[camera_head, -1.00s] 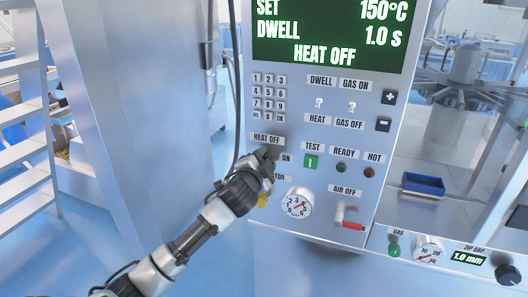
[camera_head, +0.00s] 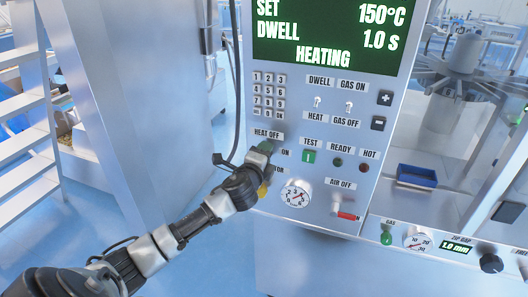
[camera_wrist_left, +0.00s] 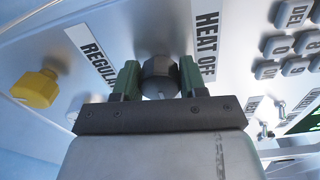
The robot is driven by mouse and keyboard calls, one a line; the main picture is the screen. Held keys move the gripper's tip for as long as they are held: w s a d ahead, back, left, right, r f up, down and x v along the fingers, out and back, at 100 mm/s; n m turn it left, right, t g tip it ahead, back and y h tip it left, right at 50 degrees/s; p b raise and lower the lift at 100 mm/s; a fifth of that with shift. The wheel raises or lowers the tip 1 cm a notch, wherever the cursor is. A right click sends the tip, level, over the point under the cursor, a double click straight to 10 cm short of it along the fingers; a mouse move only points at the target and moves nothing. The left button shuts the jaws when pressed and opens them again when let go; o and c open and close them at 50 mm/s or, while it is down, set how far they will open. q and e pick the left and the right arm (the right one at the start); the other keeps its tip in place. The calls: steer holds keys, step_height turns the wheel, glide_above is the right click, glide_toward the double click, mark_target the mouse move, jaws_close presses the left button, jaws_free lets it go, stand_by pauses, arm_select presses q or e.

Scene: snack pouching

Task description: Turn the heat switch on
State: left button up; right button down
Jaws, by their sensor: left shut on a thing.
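The heat switch is a black rotary knob (camera_wrist_left: 160,76) beside the HEAT OFF label on the machine's front panel. My left gripper (camera_wrist_left: 158,80) is shut on this knob, one green finger on each side of it. In the head view my left gripper (camera_head: 262,158) covers most of the knob and part of the labels near it. The display (camera_head: 322,38) reads SET 150°C, DWELL 1.0 s and HEATING. My right gripper is not in view.
A yellow knob (camera_wrist_left: 36,87) sits close beside my left gripper. The keypad (camera_head: 269,95), green TEST button (camera_head: 309,157), dial gauge (camera_head: 295,196) and red-handled air valve (camera_head: 346,216) are on the same panel. A blue bin (camera_head: 417,175) stands to the right.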

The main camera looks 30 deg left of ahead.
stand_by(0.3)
arm_select(q)
steer(key=o, duration=0.9)
steer(key=b+v, duration=0.1)
steer(key=v, duration=0.9)
steer(key=shift+s+b, duration=0.35)
steer(key=shift+s, duration=0.05)
